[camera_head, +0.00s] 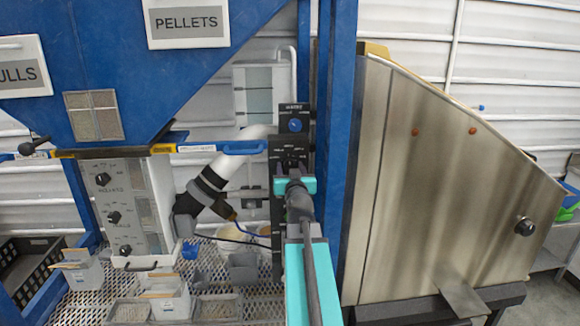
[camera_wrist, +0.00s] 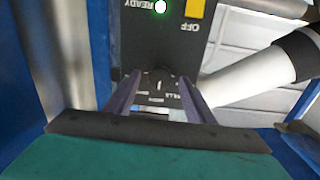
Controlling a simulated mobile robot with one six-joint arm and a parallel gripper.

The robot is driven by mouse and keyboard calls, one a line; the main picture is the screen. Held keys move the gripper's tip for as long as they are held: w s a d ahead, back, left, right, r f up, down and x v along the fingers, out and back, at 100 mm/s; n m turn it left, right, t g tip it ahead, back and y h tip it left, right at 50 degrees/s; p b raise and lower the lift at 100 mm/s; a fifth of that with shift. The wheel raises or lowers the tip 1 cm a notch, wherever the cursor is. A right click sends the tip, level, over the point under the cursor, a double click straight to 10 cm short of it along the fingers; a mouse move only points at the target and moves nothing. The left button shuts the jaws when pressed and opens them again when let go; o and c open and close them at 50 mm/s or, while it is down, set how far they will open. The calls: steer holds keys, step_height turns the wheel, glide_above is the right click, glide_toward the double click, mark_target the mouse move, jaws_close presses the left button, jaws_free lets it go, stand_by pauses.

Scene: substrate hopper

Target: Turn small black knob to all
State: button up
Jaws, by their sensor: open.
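A tall black control panel (camera_head: 281,203) stands against the blue post, with a blue round part (camera_head: 295,125) near its top. My gripper (camera_head: 292,168) is in front of this panel, below the blue part. In the wrist view the panel (camera_wrist: 135,45) appears upside down. My gripper (camera_wrist: 158,80) is open there, with one purple finger on each side of a small black knob (camera_wrist: 158,85). A white pointer line and small white lettering show at the knob. The lettering is too small to read fully. I cannot tell whether the fingers touch the knob.
A grey panel (camera_head: 130,205) with several black knobs is at left. The white pipe (camera_head: 226,163) runs close to the black panel; it also shows in the wrist view (camera_wrist: 245,85). The blue post (camera_head: 335,130) and metal hopper (camera_head: 440,200) stand at right. A yellow switch (camera_wrist: 194,9) is marked OFF.

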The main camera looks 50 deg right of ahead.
steer(key=shift+w+d, duration=0.25)
steer(key=shift+w, duration=0.05)
steer(key=c, duration=1.1)
steer(key=shift+o, duration=0.2)
